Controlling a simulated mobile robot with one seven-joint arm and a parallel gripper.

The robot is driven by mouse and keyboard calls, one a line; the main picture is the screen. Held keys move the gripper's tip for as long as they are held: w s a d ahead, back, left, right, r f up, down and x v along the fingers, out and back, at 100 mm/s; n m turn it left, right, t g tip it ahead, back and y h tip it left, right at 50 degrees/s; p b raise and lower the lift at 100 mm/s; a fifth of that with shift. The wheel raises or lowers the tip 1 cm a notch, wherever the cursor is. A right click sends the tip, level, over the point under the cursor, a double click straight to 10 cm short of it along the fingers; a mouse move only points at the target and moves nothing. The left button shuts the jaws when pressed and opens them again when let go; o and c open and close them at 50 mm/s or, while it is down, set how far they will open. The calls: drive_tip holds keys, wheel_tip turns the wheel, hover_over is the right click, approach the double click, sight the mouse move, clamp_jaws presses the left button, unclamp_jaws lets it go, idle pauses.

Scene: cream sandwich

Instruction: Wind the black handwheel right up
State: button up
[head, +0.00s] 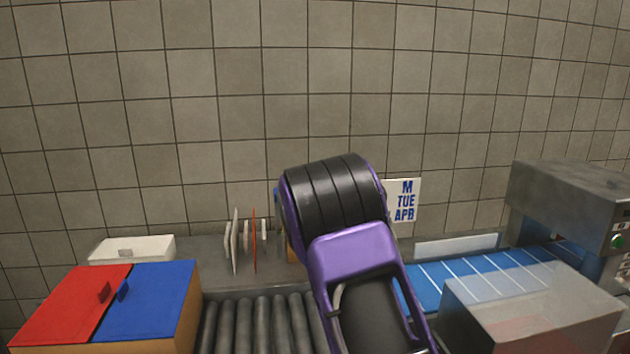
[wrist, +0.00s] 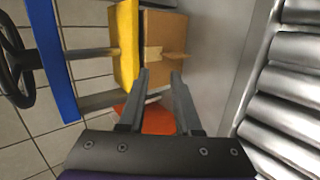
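The black handwheel (wrist: 17,58) shows in the wrist view at the left edge, cut off by the frame. It stands beside an upright blue bar (wrist: 52,62). My gripper (wrist: 160,75) is open, its two grey fingers apart with nothing held between them. It is to the right of the handwheel and apart from it. In the head view my purple and black arm fills the middle, and neither the handwheel nor my gripper's fingers can be made out there.
In the wrist view, a yellow block (wrist: 127,45), a cardboard box (wrist: 166,35) and an orange object (wrist: 158,120) lie beyond my fingers; metal rollers (wrist: 284,105) run at right. The head view shows red (head: 70,302) and blue (head: 147,298) lids left, a blue conveyor (head: 480,276) right.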

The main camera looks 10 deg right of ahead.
drive_tip(key=s+a+r+m+t+h+p, duration=0.1)
drive_tip(key=a+r+m+t+h, duration=0.1)
drive_tip(key=a+r+m+h, duration=0.4)
drive_tip(key=s+a+r+m+t+h, duration=0.1)
drive_tip(key=r+h, duration=0.4)
drive_tip(key=r, duration=0.3)
drive_tip(key=shift+y, duration=0.3)
drive_tip(key=p+x, duration=0.2)
drive_tip(key=x, duration=1.5)
drive_tip(key=shift+f, duration=0.1)
clamp_jaws()
